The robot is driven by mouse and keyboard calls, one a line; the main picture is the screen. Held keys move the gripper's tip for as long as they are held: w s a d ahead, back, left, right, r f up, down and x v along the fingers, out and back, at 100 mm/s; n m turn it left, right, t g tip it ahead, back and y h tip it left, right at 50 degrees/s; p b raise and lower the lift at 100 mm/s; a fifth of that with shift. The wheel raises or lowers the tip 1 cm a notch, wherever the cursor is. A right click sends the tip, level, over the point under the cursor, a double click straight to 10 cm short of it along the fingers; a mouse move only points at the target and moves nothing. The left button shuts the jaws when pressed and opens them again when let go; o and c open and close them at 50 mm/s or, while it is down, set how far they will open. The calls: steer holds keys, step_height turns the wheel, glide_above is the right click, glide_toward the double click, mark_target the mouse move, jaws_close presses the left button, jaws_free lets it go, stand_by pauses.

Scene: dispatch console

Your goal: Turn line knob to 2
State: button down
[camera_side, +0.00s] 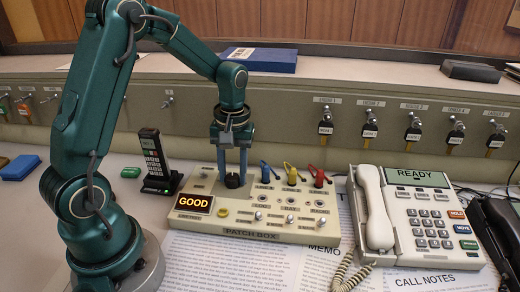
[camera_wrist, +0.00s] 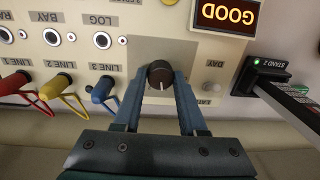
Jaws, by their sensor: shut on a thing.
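The black line knob (camera_side: 233,181) stands on the cream patch box (camera_side: 288,232), and it also shows in the wrist view (camera_wrist: 160,74). My gripper (camera_side: 232,170) reaches down from above, with its two blue fingers on either side of the knob. In the wrist view my gripper (camera_wrist: 160,84) is shut on the knob. A white pointer mark on the knob faces toward my gripper's body there. The number marks around the knob cannot be read. A lit display (camera_side: 194,203) on the box reads GOOD.
Blue, yellow and red plugs with cords (camera_side: 292,174) stand just right of the knob. A handset in a stand (camera_side: 158,163) is close on the left. A desk phone (camera_side: 417,215) reading READY stands at the right. Printed papers (camera_side: 235,265) lie in front.

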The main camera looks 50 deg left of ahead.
mark_target(234, 178)
steer(key=m, duration=0.3)
steer(key=shift+m, duration=2.1)
steer(key=shift+c, duration=2.3)
jaws_free()
steer(key=shift+d+r, duration=0.15)
steer(key=shift+r, duration=2.45)
